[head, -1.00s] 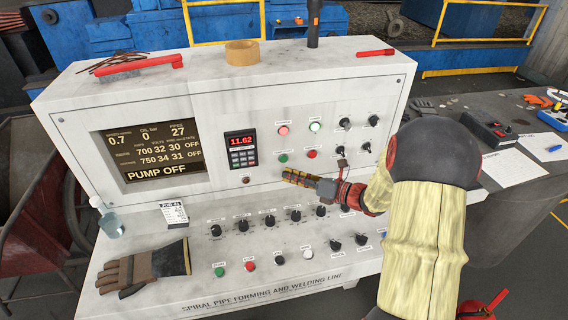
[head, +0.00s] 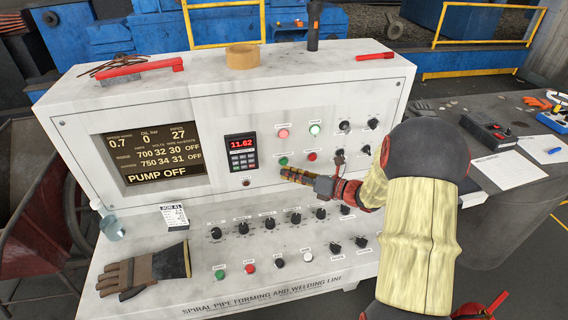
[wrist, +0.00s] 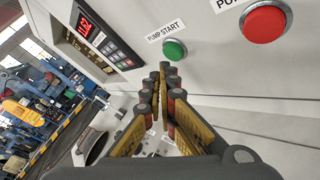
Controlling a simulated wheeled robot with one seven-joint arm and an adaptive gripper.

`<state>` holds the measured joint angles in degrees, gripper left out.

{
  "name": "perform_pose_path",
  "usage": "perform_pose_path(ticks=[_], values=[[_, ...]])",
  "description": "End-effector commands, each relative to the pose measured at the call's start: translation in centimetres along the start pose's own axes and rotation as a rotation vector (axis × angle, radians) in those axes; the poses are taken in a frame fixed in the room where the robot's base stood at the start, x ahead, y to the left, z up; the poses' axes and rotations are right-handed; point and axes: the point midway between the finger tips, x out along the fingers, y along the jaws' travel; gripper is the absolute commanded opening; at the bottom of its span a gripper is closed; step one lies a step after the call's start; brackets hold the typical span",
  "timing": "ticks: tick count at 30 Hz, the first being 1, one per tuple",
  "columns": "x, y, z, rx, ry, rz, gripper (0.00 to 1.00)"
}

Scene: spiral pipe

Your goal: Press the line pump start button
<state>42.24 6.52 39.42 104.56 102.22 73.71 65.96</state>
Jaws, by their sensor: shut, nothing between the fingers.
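The green pump start button (wrist: 174,50) sits on the upright white panel under a "PUMP START" label in the wrist view. It also shows in the head view (head: 283,161), just above my fingertips. My gripper (wrist: 166,72) is shut and empty, its fingertips just below the green button in the picture. I cannot tell if they touch the panel. In the head view my gripper (head: 286,174) points left along the panel. The display (head: 155,158) reads "PUMP OFF".
A red button (wrist: 265,22) sits right of the green one. A keypad (head: 242,150) with a red readout is to the left. Several knobs (head: 241,226) stand on the lower ledge, with a glove (head: 145,272) at its left.

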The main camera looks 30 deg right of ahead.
Motion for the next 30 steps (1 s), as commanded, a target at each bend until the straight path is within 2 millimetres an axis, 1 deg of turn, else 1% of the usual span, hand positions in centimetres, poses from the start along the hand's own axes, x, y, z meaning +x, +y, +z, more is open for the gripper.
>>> perform_pose_path(ticks=[22, 30], values=[[0.01, 0.00, 0.01, 0.000, 0.000, 0.000, 0.00], [0.49, -0.30, 0.44, 0.001, 0.001, 0.000, 0.00]])
